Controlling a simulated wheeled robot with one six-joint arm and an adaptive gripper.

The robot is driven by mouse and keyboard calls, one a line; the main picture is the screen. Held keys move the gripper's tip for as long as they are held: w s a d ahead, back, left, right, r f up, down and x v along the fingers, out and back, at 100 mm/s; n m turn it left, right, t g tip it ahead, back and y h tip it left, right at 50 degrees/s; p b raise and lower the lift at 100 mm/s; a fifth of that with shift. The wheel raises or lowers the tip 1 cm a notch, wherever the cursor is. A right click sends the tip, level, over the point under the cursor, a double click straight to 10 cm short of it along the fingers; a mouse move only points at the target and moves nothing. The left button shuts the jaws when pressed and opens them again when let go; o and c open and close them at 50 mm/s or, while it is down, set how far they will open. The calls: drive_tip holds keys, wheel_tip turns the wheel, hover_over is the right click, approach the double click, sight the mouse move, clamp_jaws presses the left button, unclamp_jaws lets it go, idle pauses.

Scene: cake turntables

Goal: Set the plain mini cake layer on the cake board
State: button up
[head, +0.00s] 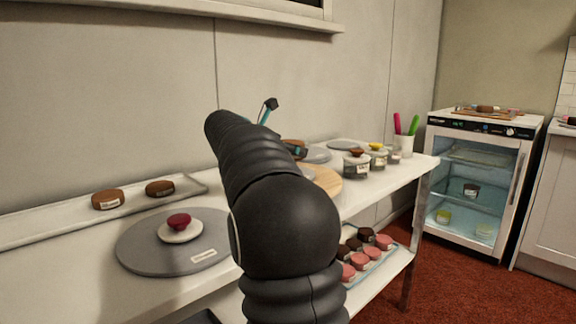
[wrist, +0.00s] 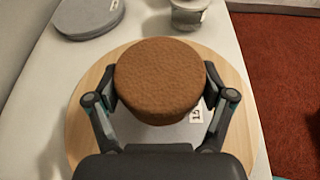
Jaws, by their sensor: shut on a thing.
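A plain brown mini cake layer (wrist: 160,72) is between the fingers of my gripper (wrist: 160,88) in the wrist view. My gripper is shut on its sides. Under it is a pale grey cake board (wrist: 178,134) with a small white label, on a round wooden turntable (wrist: 80,120). The cake hides much of the board, and I cannot tell the exact gap between them. In the head view the brown layer (head: 293,143) shows only partly behind my dark arm, and the wooden turntable (head: 328,181) shows to its right.
A tray (head: 40,226) with two brown cakes (head: 108,199) and a grey turntable (head: 135,246) lie at left. Lidded jars (head: 357,165) and a grey disc (wrist: 90,15) stand beyond the wooden turntable. Pink and dark cakes (head: 360,262) sit on a lower shelf.

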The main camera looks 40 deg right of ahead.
drive_tip(key=shift+w+f, duration=0.2)
drive_tip(key=shift+f, duration=0.15)
drive_tip(key=shift+f+b, duration=0.45)
drive_tip(key=shift+f, duration=1.3)
drive_tip(key=shift+f, duration=0.15)
drive_tip(key=o, duration=1)
drive_tip(key=shift+o, duration=0.2)
drive_tip(key=shift+a+r, duration=0.25)
drive_tip(key=shift+a, duration=0.05)
drive_tip(key=v, duration=1.1)
drive_tip(key=shift+s+a+r+p, duration=0.1)
drive_tip(key=shift+a+p, duration=0.1)
drive_tip(key=shift+p, duration=0.1)
